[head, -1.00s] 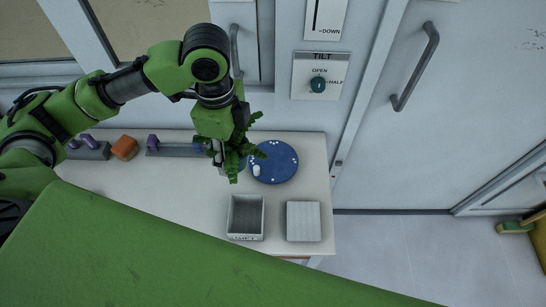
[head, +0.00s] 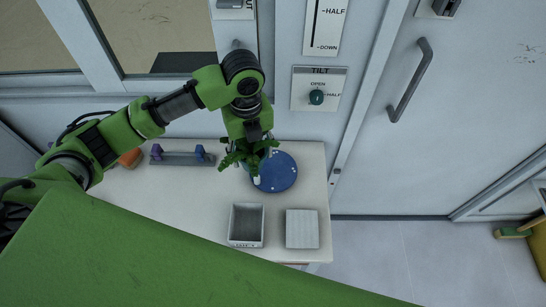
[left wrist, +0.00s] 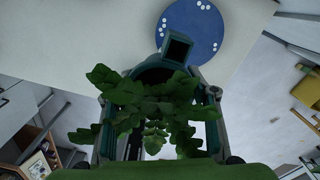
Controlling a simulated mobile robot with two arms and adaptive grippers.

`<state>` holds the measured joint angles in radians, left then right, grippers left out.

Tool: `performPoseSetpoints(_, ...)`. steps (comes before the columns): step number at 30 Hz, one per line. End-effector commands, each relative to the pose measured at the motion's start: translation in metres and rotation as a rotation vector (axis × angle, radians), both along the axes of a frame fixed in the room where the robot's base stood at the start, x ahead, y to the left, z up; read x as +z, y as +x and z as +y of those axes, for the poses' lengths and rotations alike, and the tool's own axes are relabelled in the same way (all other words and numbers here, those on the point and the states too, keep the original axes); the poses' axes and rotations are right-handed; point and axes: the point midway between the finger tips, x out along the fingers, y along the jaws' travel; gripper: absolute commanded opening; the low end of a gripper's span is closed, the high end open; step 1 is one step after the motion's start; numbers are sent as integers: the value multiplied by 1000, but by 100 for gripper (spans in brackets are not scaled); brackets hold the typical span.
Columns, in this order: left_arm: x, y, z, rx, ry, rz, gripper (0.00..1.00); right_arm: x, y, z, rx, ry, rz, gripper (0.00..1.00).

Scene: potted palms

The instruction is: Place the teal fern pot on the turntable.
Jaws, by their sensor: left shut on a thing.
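The fern (head: 240,155) has dark green leaves that hide most of its pot. In the left wrist view, parts of the dark teal pot (left wrist: 177,48) show behind the leaves (left wrist: 150,110). My left gripper (left wrist: 158,98) is shut on the pot, with a finger on each side. The blue round turntable (head: 282,174) with white dots lies on the table. In the head view, the fern overlaps its upper left edge. In the left wrist view the turntable (left wrist: 200,22) shows just beyond the pot. The pot's height above the table is unclear. My right gripper is out of view.
A grey open bin (head: 246,225) and a pale square pad (head: 302,229) are at the table's front. A grey rack with purple and blue handles (head: 182,159) and an orange block (head: 131,158) are at the back left. A panel with a knob (head: 317,97) is behind.

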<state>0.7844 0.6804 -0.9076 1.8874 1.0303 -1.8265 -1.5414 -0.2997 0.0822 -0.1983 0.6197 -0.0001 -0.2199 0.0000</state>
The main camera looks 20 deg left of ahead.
Motion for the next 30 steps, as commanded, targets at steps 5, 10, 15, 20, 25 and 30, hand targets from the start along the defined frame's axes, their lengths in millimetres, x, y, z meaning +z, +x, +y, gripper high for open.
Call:
performPoseSetpoints(5,-23,28,-19,3,-1,4,29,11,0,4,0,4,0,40)
performPoseSetpoints(10,-50,46,-30,1,0,2,29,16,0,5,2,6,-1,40)
performPoseSetpoints(15,-61,55,-35,0,-1,-1,29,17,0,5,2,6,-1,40)
performPoseSetpoints(20,-74,59,-38,2,0,3,29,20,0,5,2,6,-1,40)
performPoseSetpoints(25,-96,59,-37,1,1,1,29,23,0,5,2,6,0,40)
performPoseSetpoints(30,-99,59,-37,1,-1,-2,29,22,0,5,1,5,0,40)
